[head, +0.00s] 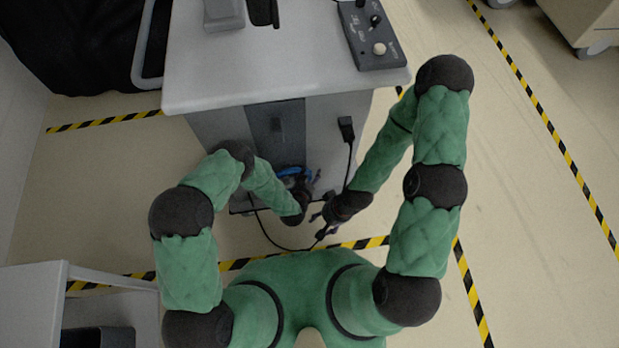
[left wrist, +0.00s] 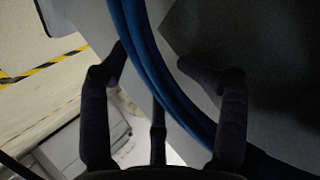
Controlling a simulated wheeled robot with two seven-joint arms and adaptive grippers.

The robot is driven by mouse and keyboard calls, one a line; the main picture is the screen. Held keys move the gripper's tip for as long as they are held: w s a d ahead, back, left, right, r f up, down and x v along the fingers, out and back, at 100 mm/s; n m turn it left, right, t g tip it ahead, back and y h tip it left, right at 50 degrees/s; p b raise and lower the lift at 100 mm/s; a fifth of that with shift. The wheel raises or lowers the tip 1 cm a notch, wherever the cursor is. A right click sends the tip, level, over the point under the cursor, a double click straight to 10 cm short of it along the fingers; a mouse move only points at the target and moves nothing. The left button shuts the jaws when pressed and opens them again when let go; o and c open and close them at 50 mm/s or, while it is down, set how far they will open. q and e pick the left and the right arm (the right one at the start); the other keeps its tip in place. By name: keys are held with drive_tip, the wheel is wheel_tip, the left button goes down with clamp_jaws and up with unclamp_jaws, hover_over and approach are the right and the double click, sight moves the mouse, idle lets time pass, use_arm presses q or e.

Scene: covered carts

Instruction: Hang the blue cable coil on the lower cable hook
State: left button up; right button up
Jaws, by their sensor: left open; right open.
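The blue cable coil (head: 289,171) is at the front of the cart, mostly hidden by my left gripper in the head view. In the left wrist view the coil (left wrist: 145,55) is a thick blue bundle curving between my open fingers. My left gripper (head: 308,178) is around the coil, not closed on it; whether a finger touches it I cannot tell. My right gripper (head: 322,216) is open, lower and to the right, beside a black cable. I cannot make out the lower cable hook, nor whether the coil hangs on anything.
The cart (head: 270,75) has a pale top carrying a dark control box (head: 372,38). A black plug (head: 346,125) with a cable hangs down its front near my right forearm. A white shelf unit (head: 32,300) stands at lower left.

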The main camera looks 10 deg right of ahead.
use_arm(q)
drive_tip(key=shift+s, duration=0.1)
drive_tip(key=shift+s+a+r, duration=0.1)
drive_tip(key=shift+s, duration=0.1)
drive_tip(key=v, duration=0.7)
drive_tip(key=shift+r, duration=0.25)
drive_tip(key=shift+a, duration=0.15)
drive_tip(key=s+a+f+n+g+y, duration=0.1)
drive_tip(key=s+a+n+g, duration=0.2)
drive_tip(key=a+n+g, duration=0.45)
drive_tip(key=s+a+r+n+g, duration=0.3)
drive_tip(key=s+a+r+n, duration=0.15)
drive_tip(key=s+a, duration=0.65)
drive_tip(key=d+r+p, duration=0.3)
drive_tip(key=r+p, duration=0.4)
drive_tip(key=r, duration=0.2)
drive_tip(key=shift+d+m, duration=0.15)
drive_tip(key=shift+m, duration=0.15)
